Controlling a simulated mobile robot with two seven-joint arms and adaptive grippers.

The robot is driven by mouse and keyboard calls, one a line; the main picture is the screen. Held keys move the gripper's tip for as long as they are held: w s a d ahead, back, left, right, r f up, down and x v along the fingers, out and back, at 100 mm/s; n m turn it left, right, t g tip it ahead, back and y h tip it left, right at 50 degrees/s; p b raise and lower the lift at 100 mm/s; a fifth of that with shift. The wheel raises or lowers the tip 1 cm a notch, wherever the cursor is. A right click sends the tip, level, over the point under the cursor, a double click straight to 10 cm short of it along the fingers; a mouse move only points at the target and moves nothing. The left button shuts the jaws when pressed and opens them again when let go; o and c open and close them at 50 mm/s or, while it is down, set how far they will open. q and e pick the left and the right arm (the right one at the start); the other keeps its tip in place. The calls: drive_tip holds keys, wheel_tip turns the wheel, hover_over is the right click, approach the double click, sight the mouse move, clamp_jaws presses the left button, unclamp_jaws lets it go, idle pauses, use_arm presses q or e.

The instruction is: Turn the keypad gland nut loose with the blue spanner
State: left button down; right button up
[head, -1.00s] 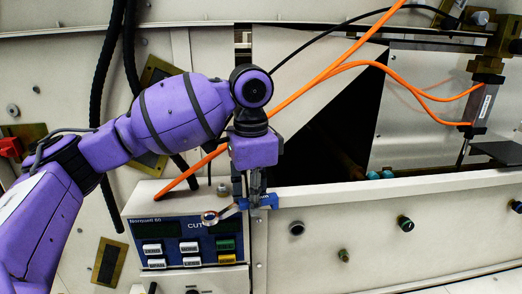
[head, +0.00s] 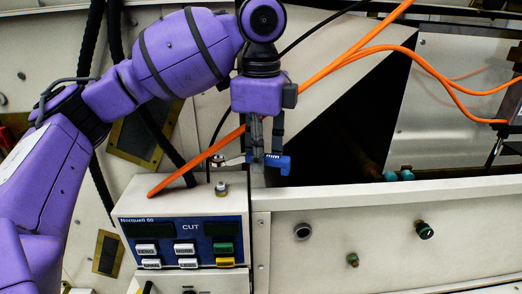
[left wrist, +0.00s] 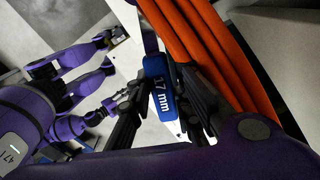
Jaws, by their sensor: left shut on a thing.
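The keypad box (head: 135,207) has a blue front panel. A silver fitting that looks like the gland nut (head: 221,189) stands on its top. My left gripper (head: 265,160) is shut on the blue spanner (head: 278,164), above the right part of the box. The spanner's metal head points left, a little above the silver fitting and apart from it. A thin black cable runs down close by the head; I cannot tell if it passes through. In the left wrist view the spanner's blue handle (left wrist: 161,88), marked 17 mm, sits between my fingers. My right gripper is not clearly visible.
An orange cable (head: 335,72) slants down to the box's left side, behind my gripper. Orange cables (left wrist: 205,60) also pass close to my fingers in the left wrist view. A dark opening (head: 340,140) lies to the right, above a pale panel (head: 385,215) with knobs.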

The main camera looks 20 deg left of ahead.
use_arm(q)
drive_tip(key=s+a+f+m, duration=0.2)
drive_tip(key=s+a+m, duration=0.1)
drive_tip(key=m, duration=0.4)
drive_tip(key=s+a+f+m, duration=0.2)
drive_tip(key=s+m, duration=0.4)
drive_tip(key=m, duration=0.1)
drive_tip(key=shift+s+a+m, duration=0.3)
drive_tip(key=shift+a+m, duration=0.1)
idle(0.6)
drive_tip(key=shift+f, duration=0.55)
drive_tip(key=shift+f, duration=0.2)
idle(0.7)
drive_tip(key=shift+f, duration=0.45)
drive_tip(key=shift+f, duration=0.1)
